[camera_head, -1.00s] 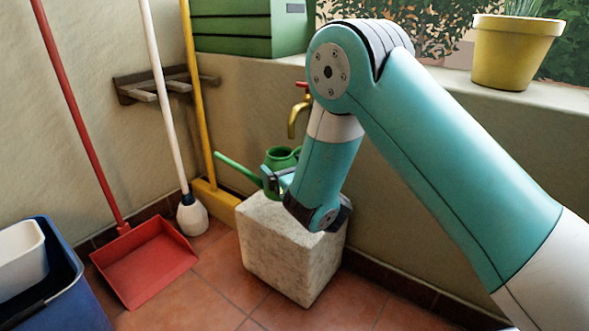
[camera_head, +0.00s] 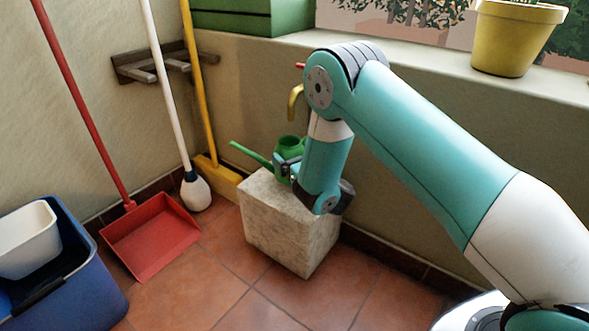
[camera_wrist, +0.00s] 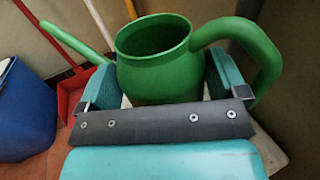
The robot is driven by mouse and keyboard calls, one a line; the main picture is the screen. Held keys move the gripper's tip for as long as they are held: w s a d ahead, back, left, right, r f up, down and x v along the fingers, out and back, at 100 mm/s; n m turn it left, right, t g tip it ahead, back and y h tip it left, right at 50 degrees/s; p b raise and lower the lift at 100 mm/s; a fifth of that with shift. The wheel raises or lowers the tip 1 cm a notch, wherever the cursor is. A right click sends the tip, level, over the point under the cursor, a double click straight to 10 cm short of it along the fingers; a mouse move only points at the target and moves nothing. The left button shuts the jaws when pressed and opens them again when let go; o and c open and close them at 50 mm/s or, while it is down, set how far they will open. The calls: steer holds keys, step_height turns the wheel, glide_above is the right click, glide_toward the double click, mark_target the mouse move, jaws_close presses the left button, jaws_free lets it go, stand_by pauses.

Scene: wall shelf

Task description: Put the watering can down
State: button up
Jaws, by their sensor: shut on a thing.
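The green watering can (camera_head: 291,146) is at the far side of the top of the pale stone block (camera_head: 290,222), its long spout pointing left. In the wrist view the can (camera_wrist: 160,65) looks upright, with its open top showing and its handle on the right. My gripper (camera_head: 287,166) is shut on the can's body, with one teal finger on each side. In the wrist view the gripper (camera_wrist: 162,84) hides the can's lower part. I cannot tell whether its base touches the block.
A brass tap (camera_head: 295,103) is on the wall just behind the can. A yellow broom (camera_head: 217,176), a white-handled brush (camera_head: 195,190) and a red dustpan (camera_head: 150,239) stand left. A blue bin (camera_head: 75,285) is at lower left. The floor before the block is clear.

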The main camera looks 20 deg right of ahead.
step_height(320, 180, down, 3)
steer(key=shift+f+b, duration=0.15)
steer(key=shift+b, duration=0.9)
steer(key=shift+w+d+p, duration=0.15)
steer(key=shift+p, duration=0.35)
steer(key=shift+f, duration=0.15)
steer(key=o, duration=0.8)
steer(key=shift+c, duration=0.2)
